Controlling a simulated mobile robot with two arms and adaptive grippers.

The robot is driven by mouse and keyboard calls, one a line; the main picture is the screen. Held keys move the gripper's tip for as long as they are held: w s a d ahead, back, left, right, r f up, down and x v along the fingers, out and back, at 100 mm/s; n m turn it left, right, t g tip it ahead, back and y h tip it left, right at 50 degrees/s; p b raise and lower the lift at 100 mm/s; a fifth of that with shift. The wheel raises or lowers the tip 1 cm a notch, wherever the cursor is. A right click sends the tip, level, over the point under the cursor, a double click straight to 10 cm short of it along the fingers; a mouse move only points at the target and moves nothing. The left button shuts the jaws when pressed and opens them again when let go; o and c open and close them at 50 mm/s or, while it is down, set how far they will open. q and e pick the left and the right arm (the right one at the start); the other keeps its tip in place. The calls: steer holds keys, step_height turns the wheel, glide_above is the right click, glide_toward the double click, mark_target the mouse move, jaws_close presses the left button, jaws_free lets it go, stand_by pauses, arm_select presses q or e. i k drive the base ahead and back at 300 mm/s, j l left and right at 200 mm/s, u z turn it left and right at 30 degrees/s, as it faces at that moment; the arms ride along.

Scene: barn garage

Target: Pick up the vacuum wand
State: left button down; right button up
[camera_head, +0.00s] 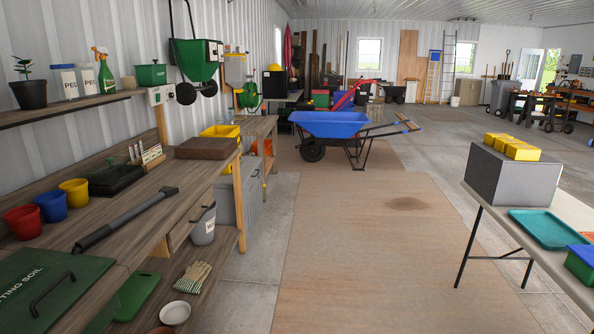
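The vacuum wand (128,216) appears to be the long dark grey tube lying on the wooden workbench (150,195) at the left. It runs diagonally, with a thicker black end nearer me and a small dark fitting at its far right end, close to the bench's front edge. It lies apart from the pots and the green lid. Neither of my grippers shows in this view.
Red (22,222), blue (52,206) and yellow pots (75,192) stand behind the wand. A green potting soil lid (50,290) lies nearer me. A folding table (480,192) stands at the right. The brown floor mat (370,250) between is clear.

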mark_target(166, 192)
steer(key=i+l+z, duration=0.2)
steer(key=i+l, duration=0.15)
steer(key=i+l+z, duration=0.15)
steer(key=i, duration=0.25)
steer(key=i+l+z, duration=0.35)
steer(key=i, duration=0.45)
steer(key=i+j+u, duration=0.1)
steer(key=i+u, duration=0.25)
steer(key=i, duration=0.3)
steer(key=i+l+u, duration=0.1)
steer(key=i+u, duration=0.3)
steer(key=i, duration=0.2)
steer(key=i+l+u, duration=0.35)
steer(key=i, duration=0.25)
